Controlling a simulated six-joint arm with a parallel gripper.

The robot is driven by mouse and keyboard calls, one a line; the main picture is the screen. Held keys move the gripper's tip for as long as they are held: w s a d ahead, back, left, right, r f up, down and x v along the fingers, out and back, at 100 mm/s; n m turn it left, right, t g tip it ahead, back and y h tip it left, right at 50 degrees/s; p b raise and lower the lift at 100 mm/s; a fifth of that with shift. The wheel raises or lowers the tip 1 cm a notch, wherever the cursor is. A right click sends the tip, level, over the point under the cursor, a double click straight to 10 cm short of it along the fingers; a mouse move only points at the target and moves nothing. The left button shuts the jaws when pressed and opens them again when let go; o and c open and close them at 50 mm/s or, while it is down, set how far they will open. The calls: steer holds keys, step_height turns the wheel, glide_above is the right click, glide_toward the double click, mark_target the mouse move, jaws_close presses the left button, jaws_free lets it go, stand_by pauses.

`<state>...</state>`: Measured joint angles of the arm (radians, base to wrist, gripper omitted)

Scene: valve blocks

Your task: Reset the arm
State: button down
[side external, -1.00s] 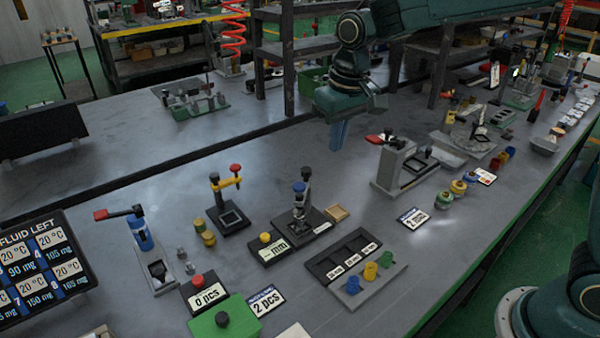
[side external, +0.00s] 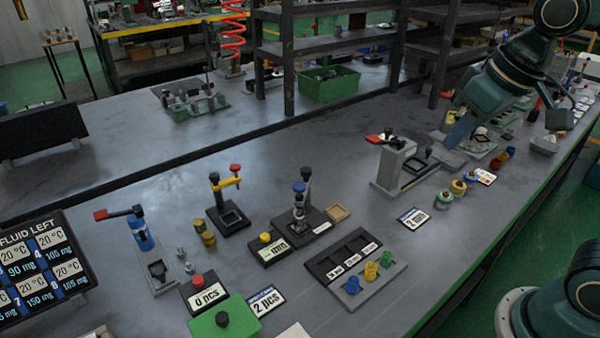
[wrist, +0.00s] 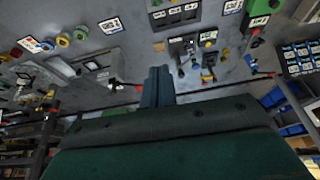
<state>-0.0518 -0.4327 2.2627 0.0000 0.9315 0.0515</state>
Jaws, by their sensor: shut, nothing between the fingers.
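My gripper (side external: 461,130) is at the right of the side external view, above the far part of the bench. Its blue fingers are together and hold nothing. In the wrist view the shut fingers (wrist: 158,84) point up the picture, with the bench beyond them. The gripper hangs beyond a grey press-like fixture with a red handle (side external: 399,165). I cannot tell how high it is over the small parts under it.
The grey bench (side external: 330,140) carries several valve fixtures. A three-slot tray (side external: 345,258) with blue, yellow and green pieces stands near the front. Dark shelving (side external: 345,45) and a green bin (side external: 328,84) stand behind. The bench's middle back is clear.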

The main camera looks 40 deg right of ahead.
steer(key=s+d+f+t, duration=0.1)
steer(key=s+f, duration=0.1)
steer(key=s, duration=0.5)
steer(key=shift+s+d+f, duration=0.15)
steer(key=shift+s, duration=0.25)
steer(key=shift+w, duration=0.15)
